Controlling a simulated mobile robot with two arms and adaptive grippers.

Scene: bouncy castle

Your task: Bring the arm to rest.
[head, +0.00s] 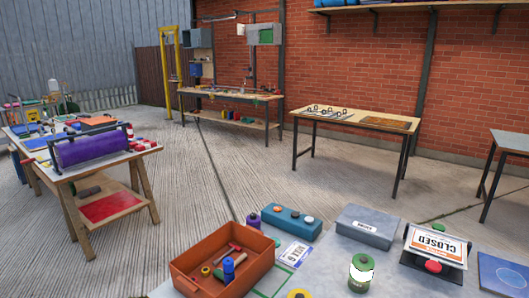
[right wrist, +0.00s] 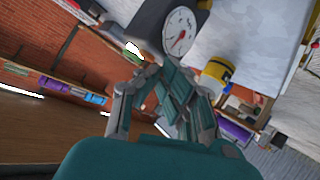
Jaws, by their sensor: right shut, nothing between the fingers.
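My right gripper (right wrist: 168,76) is in the right wrist view, with its grey-green fingers closed together and nothing between them. Past the fingertips is a dark device with a white round dial (right wrist: 180,32) and red needle; the picture does not show clearly how far off it is. Neither of my grippers shows in the head view. My left gripper is in no view.
In the head view, a near table holds an orange bin (head: 222,258) with tools, a blue block (head: 293,221), a grey box (head: 368,227), a green can (head: 361,273) and a CLOSED sign (head: 436,243). A purple roll (head: 93,148) lies on a left bench. Open floor (head: 250,165) lies beyond.

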